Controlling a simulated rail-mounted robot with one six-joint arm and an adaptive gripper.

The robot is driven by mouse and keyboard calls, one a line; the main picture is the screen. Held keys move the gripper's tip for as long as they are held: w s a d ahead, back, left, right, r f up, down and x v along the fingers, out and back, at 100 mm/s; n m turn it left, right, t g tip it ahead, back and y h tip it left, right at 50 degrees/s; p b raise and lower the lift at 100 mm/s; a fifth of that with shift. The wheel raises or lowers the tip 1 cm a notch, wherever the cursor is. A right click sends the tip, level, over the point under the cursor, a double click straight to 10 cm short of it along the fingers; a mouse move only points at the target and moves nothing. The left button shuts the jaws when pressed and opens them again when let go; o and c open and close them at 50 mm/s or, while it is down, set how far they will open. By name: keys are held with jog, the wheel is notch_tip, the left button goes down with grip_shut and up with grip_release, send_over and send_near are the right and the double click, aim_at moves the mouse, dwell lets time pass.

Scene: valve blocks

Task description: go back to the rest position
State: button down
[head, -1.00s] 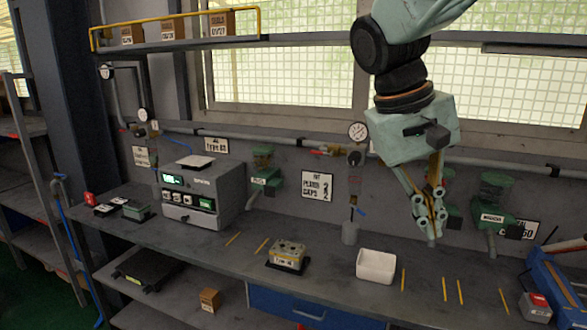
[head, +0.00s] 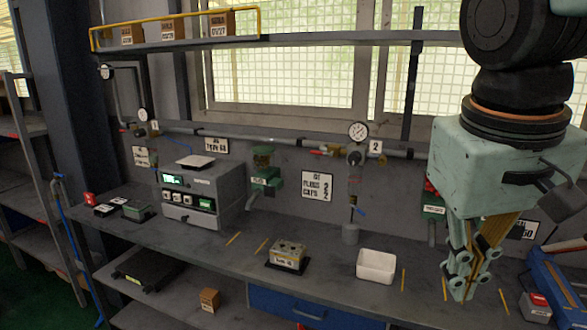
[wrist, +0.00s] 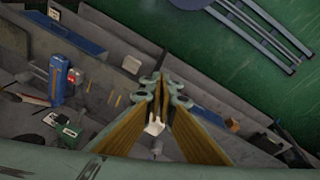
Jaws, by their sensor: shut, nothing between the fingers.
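My gripper (head: 462,290) hangs at the right of the head view, fingers pointing down, in front of the right part of the bench. Its fingertips are together with nothing between them. In the wrist view my gripper (wrist: 160,84) shows its two fingers meeting at the tips, high above the bench and floor. It touches nothing that I can see. My gripper and wrist hide part of the wall and bench behind them.
A white bin (head: 376,267) stands left of my gripper. A valve block (head: 288,253) sits on a dark plate mid-bench. A grey instrument (head: 200,200) stands further left. A blue toolbox (head: 557,280) is at the right. A shelf (head: 300,41) runs along the window. The green floor (wrist: 215,40) is clear in places.

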jog(key=s+a+f+t+y, duration=0.1)
jog(key=s+a+f, duration=0.1)
jog(key=s, duration=0.7)
jog(key=shift+a+f+t, duration=0.3)
jog(key=shift+f+t, duration=0.1)
jog(key=c, duration=3.3)
grip_release()
jog(key=shift+c, duration=0.2)
